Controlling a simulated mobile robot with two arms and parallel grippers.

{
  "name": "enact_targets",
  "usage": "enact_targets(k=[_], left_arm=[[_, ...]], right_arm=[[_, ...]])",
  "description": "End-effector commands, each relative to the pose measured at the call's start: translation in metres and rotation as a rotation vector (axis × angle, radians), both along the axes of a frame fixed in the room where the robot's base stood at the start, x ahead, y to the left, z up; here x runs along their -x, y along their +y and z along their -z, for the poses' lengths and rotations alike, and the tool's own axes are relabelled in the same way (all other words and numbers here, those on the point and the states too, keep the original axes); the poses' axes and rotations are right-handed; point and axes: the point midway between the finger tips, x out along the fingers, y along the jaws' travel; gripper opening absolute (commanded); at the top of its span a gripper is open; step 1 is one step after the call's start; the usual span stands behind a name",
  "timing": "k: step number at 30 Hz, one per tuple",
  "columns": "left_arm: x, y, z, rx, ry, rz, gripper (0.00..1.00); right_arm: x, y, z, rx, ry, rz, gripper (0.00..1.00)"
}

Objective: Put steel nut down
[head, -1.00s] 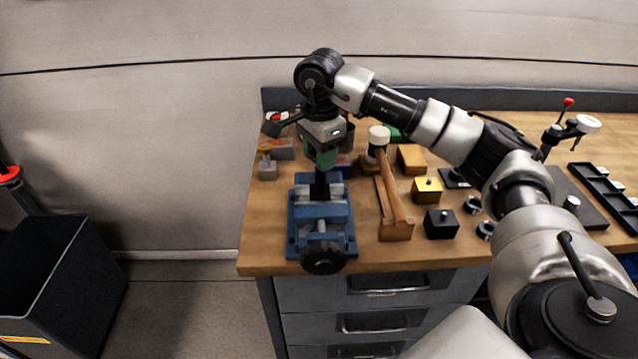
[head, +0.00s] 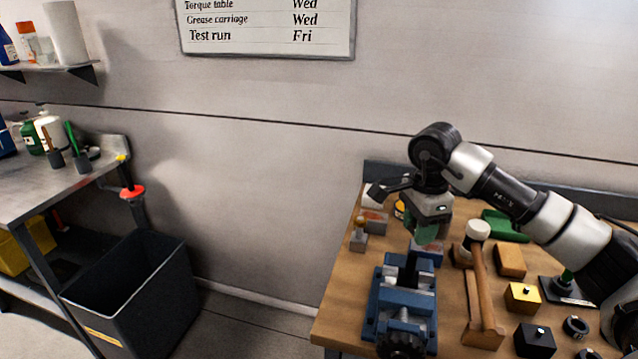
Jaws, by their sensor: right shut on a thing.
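My right gripper (head: 411,268) points straight down over the blue vise (head: 400,312), at the left part of the wooden workbench. I cannot tell whether the fingertips touch the vise. My left gripper is not in view.
A wooden mallet (head: 482,290) stands right of the vise. A yellow block (head: 522,297), a black block (head: 535,340) and a dark ring (head: 576,326) lie further right. Small grey blocks are behind the vise. A black bin (head: 140,305) stands on the floor at left.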

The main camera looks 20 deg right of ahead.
Motion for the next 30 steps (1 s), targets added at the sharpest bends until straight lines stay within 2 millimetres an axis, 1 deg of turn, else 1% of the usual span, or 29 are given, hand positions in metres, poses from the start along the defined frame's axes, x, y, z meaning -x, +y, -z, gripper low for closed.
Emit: enact_targets(k=[2, 4, 5, 7, 11, 15, 18, 21, 25, 30], left_arm=[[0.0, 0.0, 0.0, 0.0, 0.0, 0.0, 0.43], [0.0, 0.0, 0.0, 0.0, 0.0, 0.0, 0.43], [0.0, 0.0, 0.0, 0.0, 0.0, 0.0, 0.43], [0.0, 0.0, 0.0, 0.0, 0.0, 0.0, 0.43], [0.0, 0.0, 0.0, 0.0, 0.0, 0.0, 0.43], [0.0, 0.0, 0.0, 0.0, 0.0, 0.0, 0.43], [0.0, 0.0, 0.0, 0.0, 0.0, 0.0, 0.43], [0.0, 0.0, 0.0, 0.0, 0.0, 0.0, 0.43], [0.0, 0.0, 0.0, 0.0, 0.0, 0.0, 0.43], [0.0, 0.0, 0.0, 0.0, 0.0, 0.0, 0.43]], right_arm=[[0.001, 0.002, 0.001, 0.001, 0.0, -0.016, 0.12], [0.003, 0.007, 0.004, 0.005, 0.0, -0.071, 0.12], [0.005, 0.011, 0.006, 0.007, 0.0, -0.109, 0.12], [0.011, 0.024, 0.012, 0.013, -0.002, -0.238, 0.12], [0.031, 0.056, 0.029, 0.024, 0.001, -0.586, 0.12], [0.058, 0.09, 0.047, 0.024, 0.004, -0.989, 0.12], [0.078, 0.109, 0.057, 0.016, 0.005, -1.236, 0.12], [0.093, 0.122, 0.064, 0.01, 0.002, -1.425, 0.12], [0.106, 0.132, 0.069, 0.002, 0.001, -1.566, 0.12], [0.109, 0.135, 0.07, 0.0, 0.0, -1.612, 0.12]])
